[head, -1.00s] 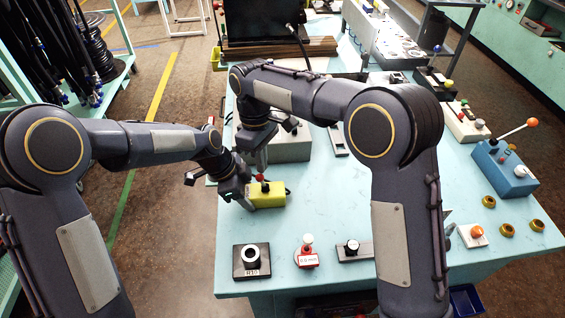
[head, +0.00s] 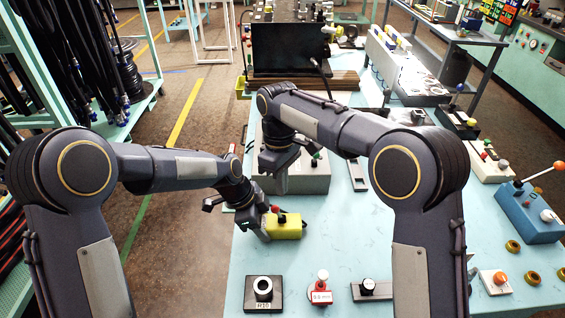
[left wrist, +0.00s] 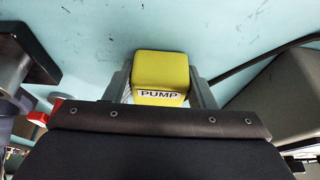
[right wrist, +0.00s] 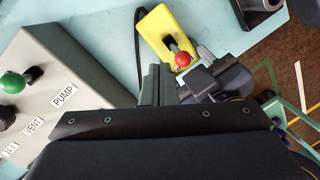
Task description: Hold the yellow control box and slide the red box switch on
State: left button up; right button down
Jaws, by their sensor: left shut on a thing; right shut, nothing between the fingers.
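The yellow control box (head: 287,228) lies at the table's left edge. It shows end-on with a PUMP label in the left wrist view (left wrist: 160,70). My left gripper (head: 264,229) is shut on it, one finger on each side. The red-knobbed switch lever (right wrist: 183,59) stands up from a dark slot in the box's face; its knob also shows in the head view (head: 275,208). My right gripper (right wrist: 159,84) is shut and empty, close to the lever, with a gap between them in the picture. In the head view the right fingertips are mostly hidden by the arm.
A grey panel (right wrist: 50,80) labelled PUMP and VENT, with a green knob, stands close beside my right gripper. A dark cable runs from the yellow box. Several small fixtures, including a black block (head: 263,293), line the table's front. The table middle is fairly clear.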

jog(key=w+r, duration=0.4)
jog(key=r, duration=0.7)
jog(key=shift+d, duration=0.45)
jog(key=shift+w, duration=0.1)
pick_arm(q)
jog(key=o, duration=1.1)
